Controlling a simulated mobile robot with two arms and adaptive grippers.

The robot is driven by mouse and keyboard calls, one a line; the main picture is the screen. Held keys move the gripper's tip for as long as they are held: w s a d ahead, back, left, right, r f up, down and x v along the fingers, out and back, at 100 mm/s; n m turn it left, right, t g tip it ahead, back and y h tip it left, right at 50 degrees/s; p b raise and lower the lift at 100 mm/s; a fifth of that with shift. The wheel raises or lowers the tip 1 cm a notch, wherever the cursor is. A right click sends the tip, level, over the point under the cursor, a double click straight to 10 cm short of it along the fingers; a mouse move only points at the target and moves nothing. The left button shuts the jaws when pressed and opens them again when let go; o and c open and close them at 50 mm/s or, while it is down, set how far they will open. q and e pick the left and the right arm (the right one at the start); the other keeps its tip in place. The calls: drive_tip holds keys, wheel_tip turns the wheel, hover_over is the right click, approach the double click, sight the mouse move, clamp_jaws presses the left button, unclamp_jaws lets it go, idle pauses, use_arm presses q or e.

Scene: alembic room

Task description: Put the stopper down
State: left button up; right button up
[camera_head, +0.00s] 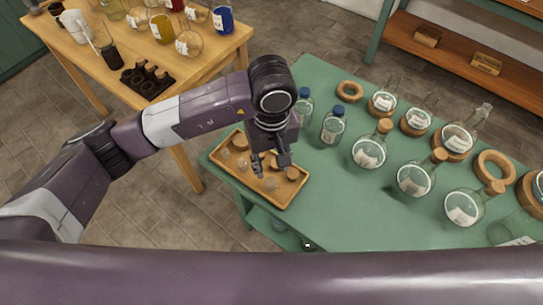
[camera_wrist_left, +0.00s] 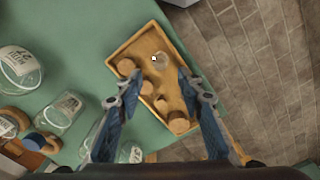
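A wooden tray (camera_head: 281,203) lies on the near left corner of the green table; it also shows in the left wrist view (camera_wrist_left: 144,45). It holds several cork stoppers, one of them (camera_head: 292,173) near its right end, and small clear glass stoppers (camera_head: 271,184). In the left wrist view a cork stopper (camera_wrist_left: 178,122) and a glass stopper (camera_wrist_left: 160,61) lie in the tray. My left gripper (camera_head: 272,167) is above the tray, pointing down. Its fingers (camera_wrist_left: 160,92) are spread, with no stopper visibly gripped between them. Which stopper is meant I cannot tell. My right gripper is not in view.
Several round flasks with corks, one of them (camera_head: 369,151), stand on the green table (camera_head: 315,190) right of the tray. Two blue-capped bottles (camera_head: 333,126) stand close to my left gripper. A wooden table (camera_head: 215,62) with bottles is at the back left.

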use_arm(q)
drive_tip(key=shift+r+b, duration=0.45)
drive_tip(key=shift+r, duration=2.15)
drive_tip(key=shift+s+d, duration=0.1)
